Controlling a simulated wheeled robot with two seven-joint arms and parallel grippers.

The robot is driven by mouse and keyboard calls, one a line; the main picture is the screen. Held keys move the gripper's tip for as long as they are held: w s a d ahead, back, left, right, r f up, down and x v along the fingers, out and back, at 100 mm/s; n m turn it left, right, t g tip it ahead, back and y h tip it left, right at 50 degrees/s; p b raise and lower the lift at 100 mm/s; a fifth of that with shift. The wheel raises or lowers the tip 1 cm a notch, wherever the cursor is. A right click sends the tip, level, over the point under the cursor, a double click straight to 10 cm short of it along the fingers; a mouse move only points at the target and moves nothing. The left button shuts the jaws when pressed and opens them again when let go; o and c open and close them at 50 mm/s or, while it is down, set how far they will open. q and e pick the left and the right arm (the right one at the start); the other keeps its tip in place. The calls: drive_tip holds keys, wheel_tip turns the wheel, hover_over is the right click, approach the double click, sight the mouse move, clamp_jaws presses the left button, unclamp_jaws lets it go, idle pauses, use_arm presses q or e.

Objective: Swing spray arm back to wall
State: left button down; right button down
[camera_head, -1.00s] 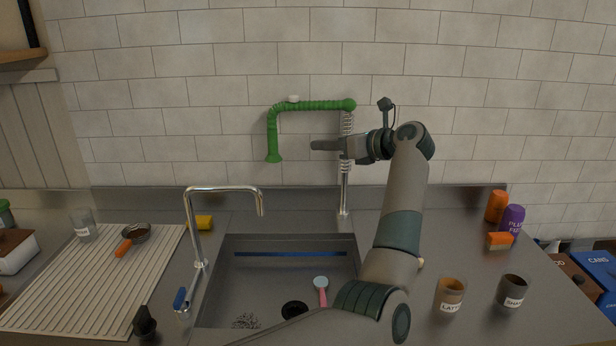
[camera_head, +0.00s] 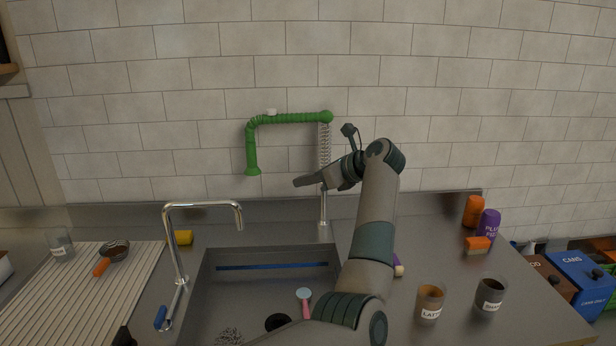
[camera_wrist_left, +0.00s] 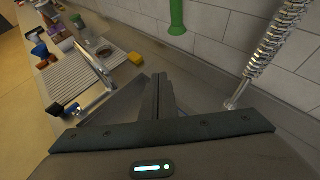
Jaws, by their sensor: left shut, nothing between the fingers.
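The green spray arm (camera_head: 290,118) runs left from the top of its coiled-spring post (camera_head: 324,150), with its nozzle end (camera_head: 252,160) hanging down over the back of the sink (camera_head: 225,290). My left gripper (camera_head: 303,181) is shut and empty, below the spray arm, its fingers pointing left. It is apart from the nozzle and overlaps the post in the picture; I cannot tell whether it touches the post. In the left wrist view, the shut fingers (camera_wrist_left: 162,92) lie between the green nozzle (camera_wrist_left: 177,16) and the sink, with the spring (camera_wrist_left: 272,48) to the right. My right gripper is out of view.
A chrome faucet (camera_head: 200,206) with a blue handle stands left of the post. A ribbed drainboard (camera_head: 95,290) and yellow sponge (camera_head: 182,237) are at left. Cups (camera_head: 430,300) and bottles (camera_head: 473,210) stand at right. The tiled wall (camera_head: 430,90) is behind.

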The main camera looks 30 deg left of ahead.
use_arm(q)
drive_tip(key=p+x, duration=0.5)
drive_tip(key=x, duration=0.6)
drive_tip(key=shift+p, duration=0.35)
drive_tip(key=shift+a, duration=0.1)
